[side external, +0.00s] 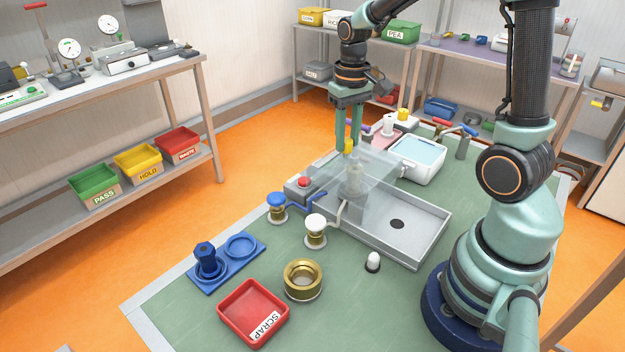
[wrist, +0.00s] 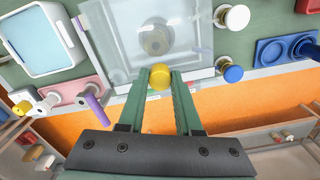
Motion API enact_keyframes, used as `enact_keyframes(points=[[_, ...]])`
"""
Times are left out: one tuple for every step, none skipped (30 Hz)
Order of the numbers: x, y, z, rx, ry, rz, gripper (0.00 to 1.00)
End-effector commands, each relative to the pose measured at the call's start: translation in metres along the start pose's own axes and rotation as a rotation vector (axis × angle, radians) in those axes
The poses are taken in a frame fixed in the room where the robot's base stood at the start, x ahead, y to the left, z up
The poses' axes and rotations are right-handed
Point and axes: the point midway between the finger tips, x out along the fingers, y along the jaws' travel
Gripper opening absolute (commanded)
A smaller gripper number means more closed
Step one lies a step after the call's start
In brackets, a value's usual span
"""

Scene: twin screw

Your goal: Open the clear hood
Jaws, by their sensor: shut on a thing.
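The clear hood (side external: 375,170) is a see-through box on the machine in the middle of the green table. It looks closed over a pale upright part (side external: 354,180). A yellow knob (side external: 349,147) sits at the hood's far left edge. My gripper (side external: 348,148) points down there and is shut on the yellow knob, which also shows between the fingers in the wrist view (wrist: 160,77). The hood also shows in the wrist view (wrist: 130,25), just beyond the fingertips.
A metal tray (side external: 425,235) with a dark drain extends right of the hood. A white bin of pale blue liquid (side external: 417,157) stands behind it. Blue (side external: 277,204) and white (side external: 315,228) knobs stand in front. A red SCRAP tray (side external: 240,310) and brass ring (side external: 303,281) sit nearer.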

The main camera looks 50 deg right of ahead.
Motion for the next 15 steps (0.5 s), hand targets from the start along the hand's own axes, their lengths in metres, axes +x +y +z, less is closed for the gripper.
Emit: enact_keyframes(points=[[-0.003, 0.003, 0.006, 0.001, 0.003, 0.000, 0.00], [-0.003, 0.004, 0.011, 0.001, 0.002, 0.000, 0.00], [-0.003, 0.007, 0.018, 0.001, 0.003, 0.000, 0.00], [-0.003, 0.009, 0.023, 0.001, 0.004, 0.000, 0.00], [-0.003, 0.010, 0.029, 0.001, 0.004, 0.000, 0.00], [-0.003, 0.013, 0.036, 0.002, 0.005, 0.000, 0.00], [-0.003, 0.014, 0.041, 0.002, 0.006, 0.000, 0.00], [-0.003, 0.016, 0.046, 0.002, 0.006, 0.000, 0.00], [-0.004, 0.018, 0.053, 0.002, 0.007, 0.000, 0.00], [-0.003, 0.020, 0.058, 0.002, 0.007, 0.000, 0.00], [-0.003, 0.021, 0.063, 0.002, 0.008, 0.000, 0.00], [-0.003, 0.024, 0.069, 0.003, 0.008, 0.000, 0.00], [-0.003, 0.025, 0.074, 0.002, 0.008, 0.000, 0.00], [-0.003, 0.027, 0.079, 0.002, 0.009, 0.000, 0.00], [-0.004, 0.029, 0.085, 0.002, 0.009, 0.000, 0.00]])
